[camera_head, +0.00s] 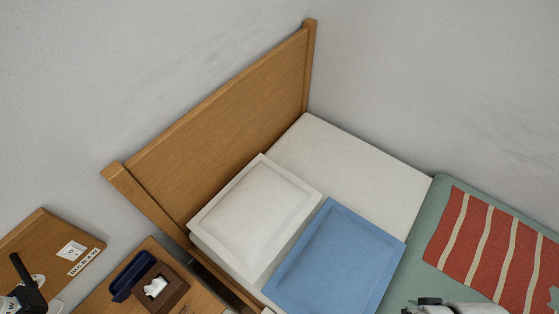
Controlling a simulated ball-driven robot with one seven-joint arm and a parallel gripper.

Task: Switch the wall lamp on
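A wooden wall board (42,239) at the lower left carries a white switch plate (72,249) with a small printed label below it. A black, angled fitting (25,271) stands in front of a round white plate on this board, cut off by the left and bottom edges. It looks like the wall lamp, but I cannot tell whether it is lit. White and black parts (455,309) at the bottom edge, right of centre, look like mine. They are cut off, and I cannot make out the fingers. They are far from the switch plate.
A nightstand (205,301) holds a brown tissue box (160,288) and a dark blue tray (133,277). The bed has a wooden headboard (225,110), a white pillow (255,215), a blue pillow (335,260) and a red striped blanket (490,240). The wall above the board is bare.

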